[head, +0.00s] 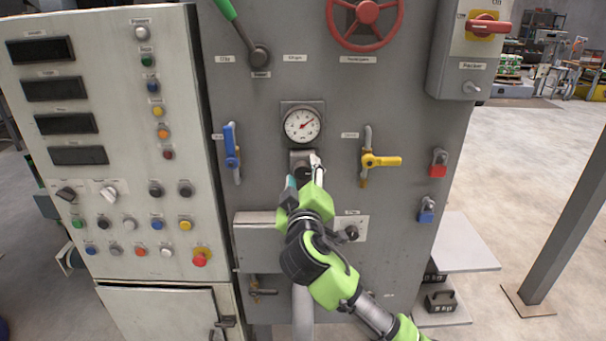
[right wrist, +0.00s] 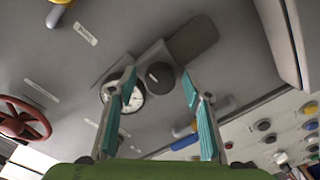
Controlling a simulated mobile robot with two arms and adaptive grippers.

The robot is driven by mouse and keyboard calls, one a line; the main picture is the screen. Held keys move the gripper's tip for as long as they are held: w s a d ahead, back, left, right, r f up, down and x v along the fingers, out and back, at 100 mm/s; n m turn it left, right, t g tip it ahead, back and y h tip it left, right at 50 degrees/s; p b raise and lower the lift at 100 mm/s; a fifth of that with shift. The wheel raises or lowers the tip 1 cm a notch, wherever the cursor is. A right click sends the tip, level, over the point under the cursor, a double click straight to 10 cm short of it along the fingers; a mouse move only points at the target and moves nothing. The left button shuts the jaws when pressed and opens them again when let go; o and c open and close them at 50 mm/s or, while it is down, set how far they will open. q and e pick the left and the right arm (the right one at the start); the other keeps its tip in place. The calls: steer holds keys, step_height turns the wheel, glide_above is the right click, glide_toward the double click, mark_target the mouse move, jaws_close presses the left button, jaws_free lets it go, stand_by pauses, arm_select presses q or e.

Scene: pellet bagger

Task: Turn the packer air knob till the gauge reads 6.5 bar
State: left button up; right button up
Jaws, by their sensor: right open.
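The round white pressure gauge (head: 302,124) sits in the middle of the grey machine panel. Its red needle points to the upper right; the numbers are too small to read. The dark air knob (head: 301,171) is just below the gauge, partly hidden by my right gripper (head: 305,176). In the right wrist view the black round knob (right wrist: 160,75) lies ahead of and between the two teal fingers of the open gripper (right wrist: 163,110). The fingers appear apart from the knob. One finger partly covers the gauge (right wrist: 137,97). My left gripper is not in view.
A blue lever valve (head: 231,147) is left of the gauge and a yellow one (head: 380,161) is right. A red handwheel (head: 366,15) is above. A grey box (head: 258,240) juts out below left. The button cabinet (head: 120,190) stands at the left.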

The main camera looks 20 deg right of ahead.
steer(key=c, duration=1.1)
steer(key=shift+r+n+p, duration=0.15)
steer(key=shift+n+p, duration=0.65)
steer(key=shift+p, duration=0.1)
steer(key=shift+n, duration=0.4)
steer(key=shift+f+n+p, duration=0.2)
steer(key=shift+n+p, duration=0.1)
steer(key=o, duration=1.1)
steer(key=shift+s, duration=0.15)
